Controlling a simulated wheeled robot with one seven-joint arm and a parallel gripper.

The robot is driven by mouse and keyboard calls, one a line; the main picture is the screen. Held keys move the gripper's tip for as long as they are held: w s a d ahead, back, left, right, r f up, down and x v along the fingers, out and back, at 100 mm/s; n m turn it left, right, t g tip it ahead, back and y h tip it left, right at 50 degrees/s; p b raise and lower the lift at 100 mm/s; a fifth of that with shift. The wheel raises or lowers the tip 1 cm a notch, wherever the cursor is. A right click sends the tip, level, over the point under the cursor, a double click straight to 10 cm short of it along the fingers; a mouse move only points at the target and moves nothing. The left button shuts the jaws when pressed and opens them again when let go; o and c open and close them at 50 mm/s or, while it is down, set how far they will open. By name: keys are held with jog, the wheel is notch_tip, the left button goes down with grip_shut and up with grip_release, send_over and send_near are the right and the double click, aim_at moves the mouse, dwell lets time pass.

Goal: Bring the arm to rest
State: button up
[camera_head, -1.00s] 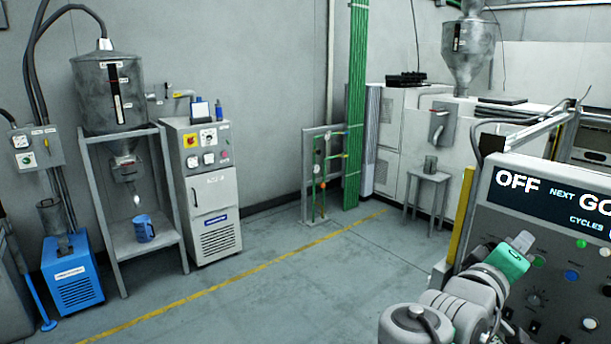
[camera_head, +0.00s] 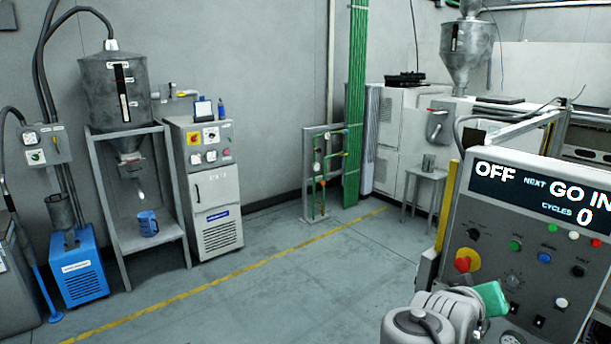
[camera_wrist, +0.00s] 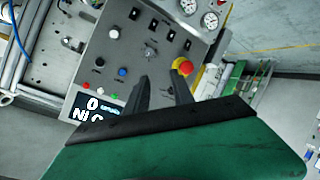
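My arm shows in the head view at the bottom right, folded low in front of the control panel (camera_head: 530,240). My gripper (camera_wrist: 160,85) is open, with its two dark fingers apart and nothing between them. Its green body (camera_head: 490,299) shows in the head view, but the fingers cannot be made out there. In the wrist view the fingers point toward the control panel (camera_wrist: 120,45), seen upside down. They appear clear of it, with the red and yellow stop button (camera_wrist: 183,66) near the right finger.
The panel display (camera_head: 540,195) reads OFF and cycles 0. A blue jug (camera_head: 147,223) stands on the hopper stand at left. A metal cup (camera_head: 429,163) stands on a small stool (camera_head: 424,178). The floor (camera_head: 290,290) in the middle is clear.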

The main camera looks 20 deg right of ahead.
jog(key=a+f+n+g+y+b, duration=0.3)
jog(key=a+f+y+b, duration=0.7)
jog(key=a+f, duration=1.7)
jog(key=a+n+y, duration=0.1)
jog(key=a, duration=0.2)
jog(key=shift+s+n+y, duration=0.3)
jog(key=shift+s+y, duration=0.05)
jog(key=shift+y, duration=0.05)
